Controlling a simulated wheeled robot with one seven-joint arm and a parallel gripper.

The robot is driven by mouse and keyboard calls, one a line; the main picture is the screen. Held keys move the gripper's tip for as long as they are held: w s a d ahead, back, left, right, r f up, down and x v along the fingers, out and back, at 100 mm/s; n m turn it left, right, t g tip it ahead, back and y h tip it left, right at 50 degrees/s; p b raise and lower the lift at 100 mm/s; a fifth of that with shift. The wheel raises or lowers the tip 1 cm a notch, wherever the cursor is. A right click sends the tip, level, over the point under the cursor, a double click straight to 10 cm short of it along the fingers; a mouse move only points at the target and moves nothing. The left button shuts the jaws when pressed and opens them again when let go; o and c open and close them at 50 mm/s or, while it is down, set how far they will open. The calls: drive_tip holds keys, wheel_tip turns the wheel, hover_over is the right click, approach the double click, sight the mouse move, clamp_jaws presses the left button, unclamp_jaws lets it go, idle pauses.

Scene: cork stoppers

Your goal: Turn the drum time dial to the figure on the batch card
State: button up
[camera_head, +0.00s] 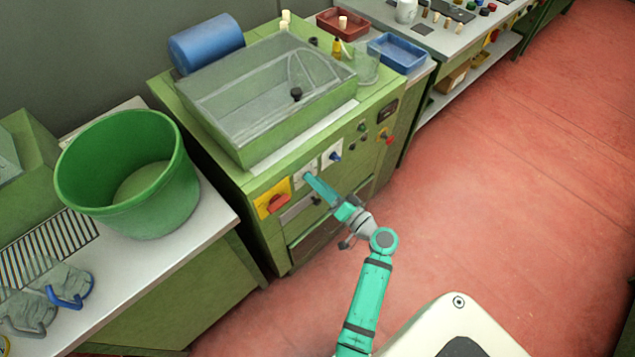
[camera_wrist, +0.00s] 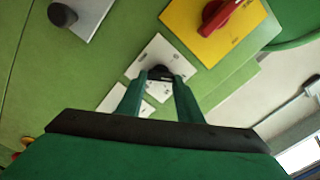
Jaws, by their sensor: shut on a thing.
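My gripper (camera_head: 309,177) reaches the front panel of the green machine (camera_head: 262,187). In the wrist view its two fingers (camera_wrist: 160,76) are shut on a small black dial (camera_wrist: 159,71), one on each side of it. The dial sits on a white plate (camera_wrist: 152,54) whose marks are too small to read. The plate (camera_head: 298,182) also shows beside my gripper in the head view, where the dial is hidden. Whether this dial is the drum time dial cannot be read. I cannot make out a batch card in either view.
A yellow plate with a red switch (camera_head: 275,202) is just left of the held dial. A green tub (camera_head: 185,195) stands on the left bench. The red floor at right is clear.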

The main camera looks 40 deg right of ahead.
drive_tip(key=shift+m, duration=0.4)
drive_tip(key=o, duration=1.1)
drive_tip(key=shift+s, duration=0.1)
drive_tip(key=s, duration=0.7)
drive_tip(key=s+d, duration=0.1)
drive_tip(key=s, duration=0.2)
drive_tip(key=shift+s, duration=0.35)
